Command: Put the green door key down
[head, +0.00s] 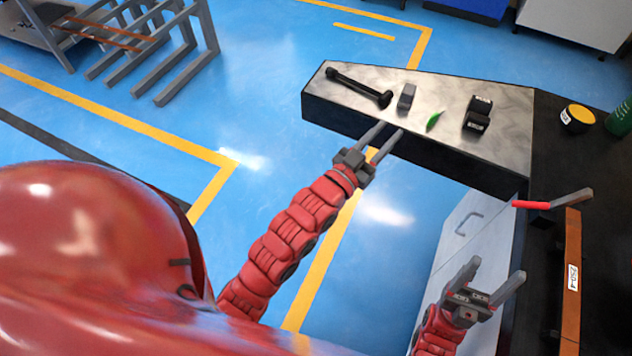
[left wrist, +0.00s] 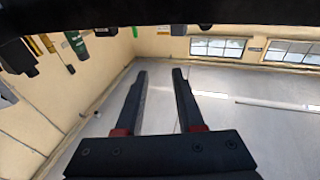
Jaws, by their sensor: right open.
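A small green item (head: 435,120), which looks like the green door key, lies on the grey metal tabletop (head: 500,148) near its front edge. My left gripper (head: 391,129) is at the front edge of that table, to the left of the green item and apart from it. Its two fingers are spread with nothing visible between them. The left wrist view also shows the fingers of the left gripper (left wrist: 160,74) apart and empty. My right gripper (head: 498,271) is open and empty at the lower right, in front of the grey cabinet.
On the tabletop lie a black bar tool (head: 357,87), a grey block (head: 407,97) and black labelled blocks (head: 478,112). To the right are a yellow-topped round item (head: 577,117), a green container (head: 620,118), a red-handled lever (head: 545,203) and an orange bar (head: 572,250).

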